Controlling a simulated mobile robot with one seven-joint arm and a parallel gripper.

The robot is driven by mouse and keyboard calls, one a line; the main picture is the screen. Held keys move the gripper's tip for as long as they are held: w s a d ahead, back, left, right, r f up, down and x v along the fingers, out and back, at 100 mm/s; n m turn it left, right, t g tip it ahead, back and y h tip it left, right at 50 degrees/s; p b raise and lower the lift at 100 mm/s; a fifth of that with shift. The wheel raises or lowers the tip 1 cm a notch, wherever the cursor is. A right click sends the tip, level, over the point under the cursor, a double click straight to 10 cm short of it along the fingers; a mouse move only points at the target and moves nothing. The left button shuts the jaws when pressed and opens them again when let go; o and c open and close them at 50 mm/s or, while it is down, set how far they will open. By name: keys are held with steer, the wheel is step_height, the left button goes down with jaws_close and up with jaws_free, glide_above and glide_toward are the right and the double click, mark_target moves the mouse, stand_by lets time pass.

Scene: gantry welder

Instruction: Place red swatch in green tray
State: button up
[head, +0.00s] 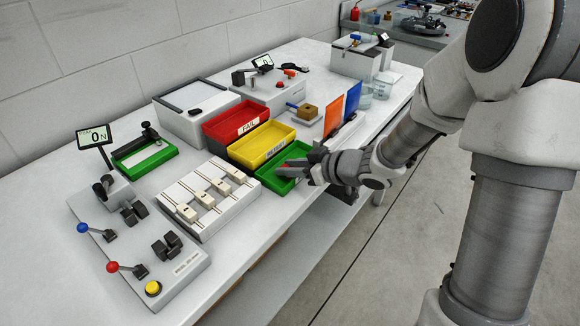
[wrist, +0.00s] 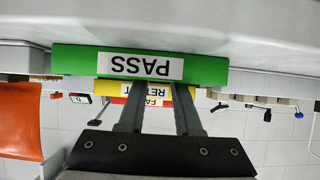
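The green tray (head: 268,178) stands at the table's front edge, nearest of three coloured trays. In the wrist view, which is upside down, its front wall (wrist: 90,66) carries a PASS label. My gripper (head: 292,168) reaches over the green tray from the right. Its two fingers (wrist: 158,100) are apart, with their tips hidden behind the tray's wall in the wrist view. A small red patch (head: 285,166), likely the red swatch, shows by the fingertips at the tray. Most of it is hidden, and I cannot tell whether it touches the fingers or the tray floor.
Behind are a yellow tray (head: 240,149) and a red FAIL tray (head: 218,122). Orange (head: 334,115) and blue (head: 353,100) swatches stand upright in a rack just right of the trays. A white slider panel (head: 205,219) lies left of the green tray.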

steer(key=shift+o, duration=1)
steer(key=shift+r, duration=0.25)
steer(key=p+v, duration=0.4)
steer(key=v, duration=0.8)
steer(key=shift+p, duration=0.4)
steer(key=shift+d+f, duration=0.1)
